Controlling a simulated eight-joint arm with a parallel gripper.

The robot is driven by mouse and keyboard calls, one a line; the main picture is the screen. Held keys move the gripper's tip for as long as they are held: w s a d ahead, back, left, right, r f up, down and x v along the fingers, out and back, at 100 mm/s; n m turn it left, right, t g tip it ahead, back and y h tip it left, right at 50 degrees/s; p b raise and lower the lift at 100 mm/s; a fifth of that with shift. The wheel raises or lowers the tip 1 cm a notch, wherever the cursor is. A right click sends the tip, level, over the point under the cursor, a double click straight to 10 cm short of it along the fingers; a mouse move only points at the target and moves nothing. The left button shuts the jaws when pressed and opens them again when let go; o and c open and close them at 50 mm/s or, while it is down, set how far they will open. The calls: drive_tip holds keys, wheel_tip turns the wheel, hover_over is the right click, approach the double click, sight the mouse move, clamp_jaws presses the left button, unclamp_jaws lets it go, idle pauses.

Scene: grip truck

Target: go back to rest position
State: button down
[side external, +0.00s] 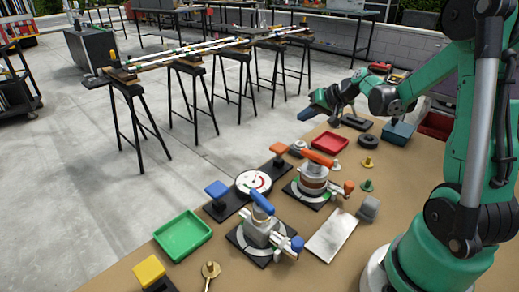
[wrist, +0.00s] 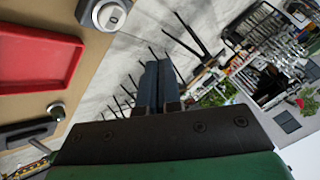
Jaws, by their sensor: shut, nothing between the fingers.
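My gripper (side external: 314,106) is at the upper middle of the side external view. It hangs above the far edge of the table, beyond the red tray, on the end of my green arm. In the wrist view its two dark fingers (wrist: 158,85) lie side by side and closed, with nothing between them. The fingers point out over the floor, away from the tabletop.
The brown table (side external: 120,277) carries a red tray (side external: 330,143), a green tray (side external: 183,235), a blue-handled valve (side external: 262,228), an orange-handled valve (side external: 313,177) and a round gauge (side external: 254,182). Black trestles (side external: 128,95) stand on the floor beyond. The air around my gripper looks clear.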

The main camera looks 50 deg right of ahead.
drive_tip(key=shift+a+r, duration=0.15)
drive_tip(key=shift+a, duration=0.25)
drive_tip(key=s+a+r+n+g, duration=0.1)
drive_tip(key=s+a+n, duration=0.3)
drive_tip(key=a, duration=0.5)
drive_tip(key=s+a+r+n+g+h, duration=0.1)
drive_tip(key=s+a+r+n, duration=0.2)
drive_tip(key=a, duration=0.7)
drive_tip(key=shift+s+a+n, duration=0.3)
drive_tip(key=shift+s+n, duration=0.1)
drive_tip(key=shift+s, duration=0.55)
